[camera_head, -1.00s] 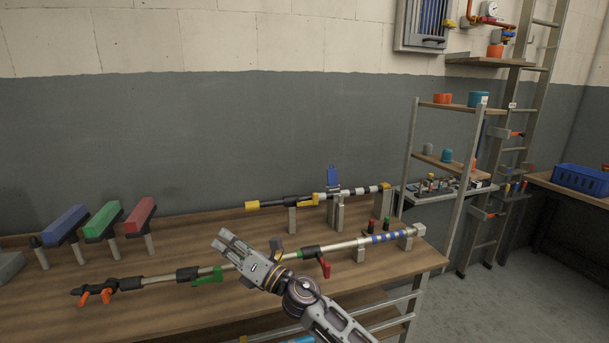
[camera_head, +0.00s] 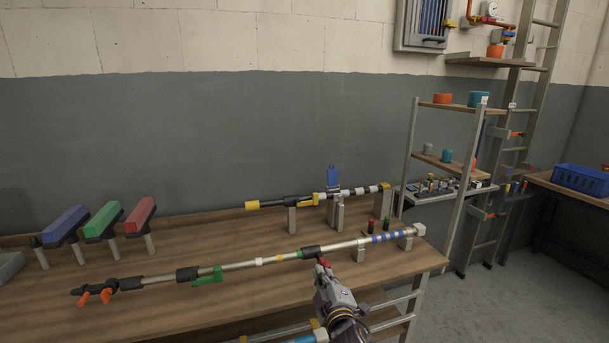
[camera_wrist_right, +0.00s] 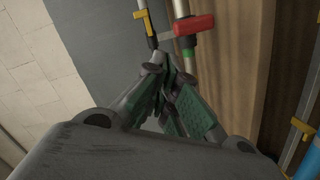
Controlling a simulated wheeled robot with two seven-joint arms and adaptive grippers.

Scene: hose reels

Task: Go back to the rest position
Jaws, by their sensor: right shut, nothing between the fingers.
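My right gripper (camera_head: 321,272) is shut and empty, at the front edge of the bench below the near pole. It also shows in the right wrist view (camera_wrist_right: 164,68), its green-padded fingers together. The near pole (camera_head: 230,266) lies along the bench, with a red lever (camera_head: 326,264) just above my fingertips. In the right wrist view the red lever (camera_wrist_right: 193,26) lies beyond the fingertips; whether they touch cannot be told. My left gripper is not in view.
The wooden bench (camera_head: 190,304) also holds a far pole (camera_head: 290,201) on stands and blue (camera_head: 65,224), green (camera_head: 102,221) and red (camera_head: 140,215) blocks. A metal shelf rack (camera_head: 410,150) stands at the right. The bench's left front is bare.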

